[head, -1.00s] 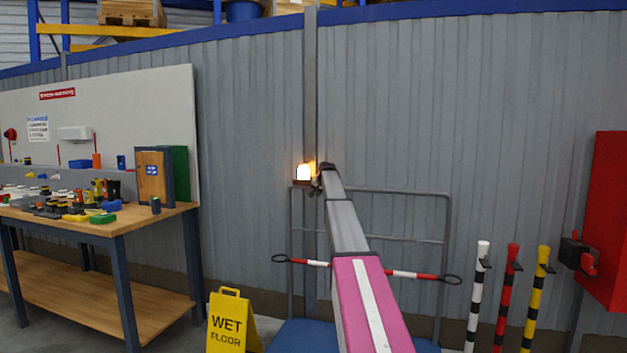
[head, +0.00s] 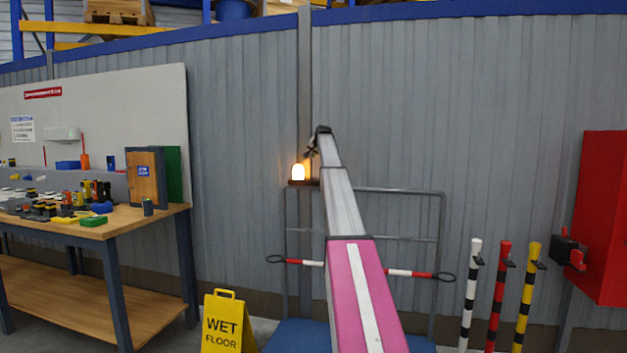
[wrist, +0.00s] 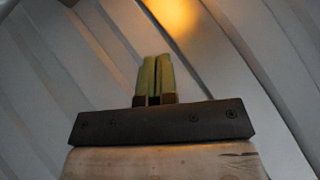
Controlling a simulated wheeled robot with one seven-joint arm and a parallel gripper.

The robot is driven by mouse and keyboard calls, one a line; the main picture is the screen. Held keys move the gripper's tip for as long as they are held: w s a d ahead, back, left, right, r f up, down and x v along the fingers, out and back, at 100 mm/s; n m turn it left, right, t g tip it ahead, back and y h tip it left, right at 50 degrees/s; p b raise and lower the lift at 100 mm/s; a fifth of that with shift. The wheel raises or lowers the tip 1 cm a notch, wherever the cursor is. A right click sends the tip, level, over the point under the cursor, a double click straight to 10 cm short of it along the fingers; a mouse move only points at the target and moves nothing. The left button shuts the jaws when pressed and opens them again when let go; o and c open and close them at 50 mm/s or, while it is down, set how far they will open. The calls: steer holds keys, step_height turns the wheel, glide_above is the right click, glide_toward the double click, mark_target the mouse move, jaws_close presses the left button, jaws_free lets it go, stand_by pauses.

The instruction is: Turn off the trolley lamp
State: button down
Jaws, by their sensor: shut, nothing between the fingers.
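The trolley lamp (head: 298,172) is a small dome glowing orange-white on a dark base at the top left of the trolley's rail frame. The trolley (head: 400,191) has a grey tube frame and a blue deck. My gripper (head: 310,150) is at the end of my outstretched arm, just above and right of the lamp, apart from it as far as I can tell. In the wrist view my gripper's greenish fingers (wrist: 154,76) are together with nothing between them. The lamp itself is not in the wrist view; only its orange glow on the wall shows. I cannot make out a switch.
A red-and-white bar (head: 410,273) crosses the trolley frame. A yellow wet floor sign (head: 228,322) stands at left, before a cluttered workbench (head: 150,222). Striped posts (head: 497,295) and a red cabinet (head: 606,215) are at right. The corrugated wall (head: 420,100) is close behind the trolley.

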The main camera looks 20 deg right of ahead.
mark_target(315, 178)
steer(key=shift+f, duration=0.1)
steer(key=shift+w+d+f, duration=0.1)
steer(key=shift+w+f, duration=0.05)
steer(key=shift+f, duration=1.3)
steer(key=shift+w+d+f, duration=0.1)
steer(key=shift+w+f, duration=0.05)
steer(key=shift+f, duration=1.25)
steer(key=shift+w+d+f, duration=0.1)
steer(key=shift+w+f, duration=0.05)
steer(key=shift+f, duration=1.3)
steer(key=shift+f, duration=0.1)
steer(key=shift+f, duration=0.3)
steer(key=shift+f, duration=0.3)
steer(key=shift+r, duration=0.15)
steer(key=shift+r, duration=0.6)
steer(key=shift+r, duration=0.1)
